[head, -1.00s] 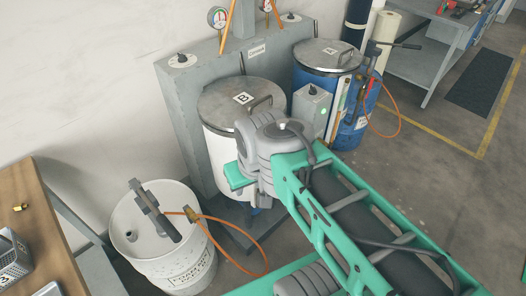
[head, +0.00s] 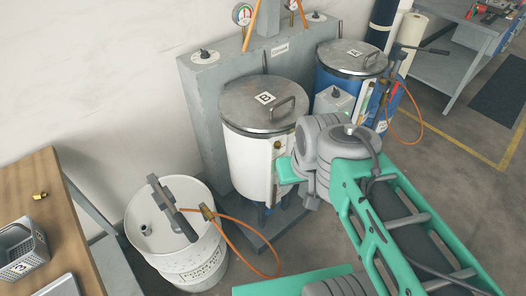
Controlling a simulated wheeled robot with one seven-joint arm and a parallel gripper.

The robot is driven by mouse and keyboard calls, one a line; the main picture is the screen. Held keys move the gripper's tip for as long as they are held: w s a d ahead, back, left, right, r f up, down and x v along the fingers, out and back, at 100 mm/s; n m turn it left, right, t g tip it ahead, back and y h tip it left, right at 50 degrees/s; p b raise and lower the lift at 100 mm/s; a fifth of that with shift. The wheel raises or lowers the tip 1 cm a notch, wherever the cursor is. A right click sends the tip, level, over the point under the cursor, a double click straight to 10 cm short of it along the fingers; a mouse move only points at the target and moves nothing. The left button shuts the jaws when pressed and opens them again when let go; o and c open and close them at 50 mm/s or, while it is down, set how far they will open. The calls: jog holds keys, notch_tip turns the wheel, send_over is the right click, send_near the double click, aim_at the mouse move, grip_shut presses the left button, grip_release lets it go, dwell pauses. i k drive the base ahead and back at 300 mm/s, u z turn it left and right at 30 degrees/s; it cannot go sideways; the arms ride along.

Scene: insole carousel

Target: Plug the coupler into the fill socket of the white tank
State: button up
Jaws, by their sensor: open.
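The white tank (head: 245,165) stands left of centre, with a grey metal lid and a strip with small brass-coloured fittings (head: 278,146) on its right side. I cannot tell whether one of these is the fill socket. A brass coupler (head: 207,212) on an orange hose rests by the pump of the white drum at lower left, apart from the tank. My gripper (head: 289,171) shows only as a green part beside the tank's right side, left of my grey wrist. Its fingertips are hidden, and nothing is seen in it. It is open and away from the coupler.
The white drum (head: 163,248) carries a grey pump (head: 172,208). The orange hose (head: 262,272) loops across the floor before the tank. A blue tank (head: 327,80) stands behind at right. A wooden bench (head: 70,222) at left holds a loose brass fitting (head: 40,196) and a grey basket (head: 22,250).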

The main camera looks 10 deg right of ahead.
aim_at(209, 215)
jog(key=u, duration=3.3)
jog(key=k, duration=0.8)
jog(key=u, duration=0.4)
